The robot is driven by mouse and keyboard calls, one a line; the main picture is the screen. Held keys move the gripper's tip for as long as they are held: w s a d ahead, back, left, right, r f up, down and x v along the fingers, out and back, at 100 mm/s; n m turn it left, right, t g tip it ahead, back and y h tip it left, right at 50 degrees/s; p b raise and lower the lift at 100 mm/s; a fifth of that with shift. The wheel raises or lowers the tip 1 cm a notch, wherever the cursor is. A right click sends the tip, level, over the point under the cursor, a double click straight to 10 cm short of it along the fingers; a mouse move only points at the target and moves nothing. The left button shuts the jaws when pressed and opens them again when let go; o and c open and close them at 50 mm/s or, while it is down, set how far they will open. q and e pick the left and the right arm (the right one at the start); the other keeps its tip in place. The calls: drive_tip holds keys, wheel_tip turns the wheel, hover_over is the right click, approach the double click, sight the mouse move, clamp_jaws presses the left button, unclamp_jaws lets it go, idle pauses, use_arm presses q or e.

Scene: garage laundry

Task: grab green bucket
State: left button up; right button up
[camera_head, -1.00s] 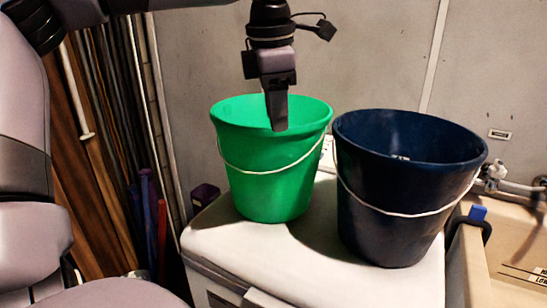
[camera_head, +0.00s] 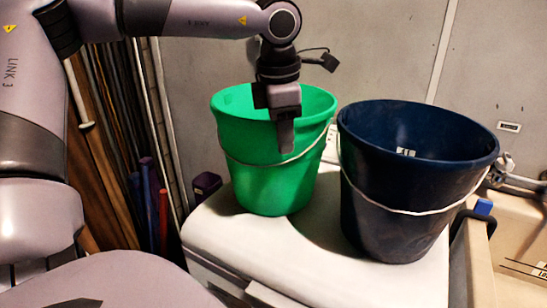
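The green bucket (camera_head: 247,180) stands upright on the white appliance top, its thin white handle hanging down across its front. My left gripper (camera_head: 286,138) comes down from above at the bucket's front right rim. Its visible finger overlaps the outer front wall, with its tip just above the handle. The fingers are seen edge-on, so I cannot tell whether they are apart, whether one is inside the bucket, or whether they touch the rim. My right gripper is not in view.
A dark blue bucket (camera_head: 393,225) stands close on the right of the green one, on the same white appliance top (camera_head: 283,247). A beige sink (camera_head: 518,240) with a tap is at the far right. Wooden boards (camera_head: 97,180) lean at the left. The grey wall is behind.

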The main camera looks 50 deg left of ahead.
use_arm(q)
clamp_jaws()
drive_tip(key=shift+r, duration=0.1)
idle(1.2)
